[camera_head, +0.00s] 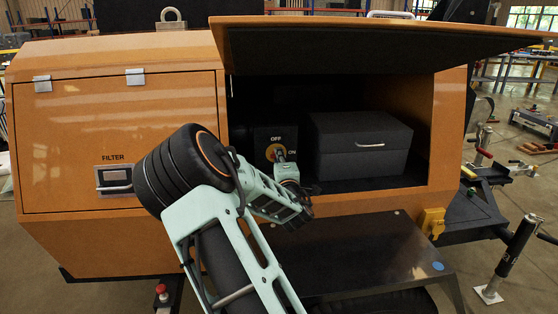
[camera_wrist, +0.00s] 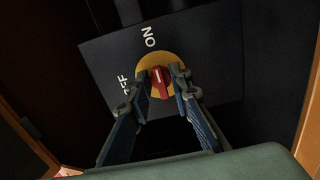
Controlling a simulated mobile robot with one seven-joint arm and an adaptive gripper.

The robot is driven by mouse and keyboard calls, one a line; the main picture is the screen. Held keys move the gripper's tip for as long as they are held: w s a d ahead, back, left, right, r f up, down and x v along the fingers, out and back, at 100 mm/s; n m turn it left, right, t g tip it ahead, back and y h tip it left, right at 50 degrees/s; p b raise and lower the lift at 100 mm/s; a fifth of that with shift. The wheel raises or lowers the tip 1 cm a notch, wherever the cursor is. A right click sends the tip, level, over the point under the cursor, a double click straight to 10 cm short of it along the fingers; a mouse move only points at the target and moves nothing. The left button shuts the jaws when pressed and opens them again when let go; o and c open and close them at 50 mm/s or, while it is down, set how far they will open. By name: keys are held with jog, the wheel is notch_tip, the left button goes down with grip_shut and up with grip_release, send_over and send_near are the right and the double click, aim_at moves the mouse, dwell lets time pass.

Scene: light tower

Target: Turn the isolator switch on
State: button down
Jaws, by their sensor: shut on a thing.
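The isolator switch is a red knob (camera_wrist: 159,84) on a yellow disc (camera_wrist: 147,63), mounted on a dark box (camera_head: 262,134) inside the open compartment. In the wrist view the knob's long side runs up toward the ON label (camera_wrist: 149,37), and the OFF label (camera_wrist: 124,86) is at the left. My gripper (camera_wrist: 159,78) is at the switch, with one finger on each side of the knob, shut on it. In the head view my gripper (camera_head: 281,156) covers part of the knob and disc.
A raised orange lid (camera_head: 380,40) overhangs the compartment. A dark case (camera_head: 360,145) with a handle stands right of the switch box. The FILTER panel (camera_head: 114,178) is on the closed door at left. A dark ledge (camera_head: 370,255) juts out below.

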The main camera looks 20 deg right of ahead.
dwell(0.3)
jog(key=c, duration=2.1)
grip_release()
jog(key=v, duration=1.2)
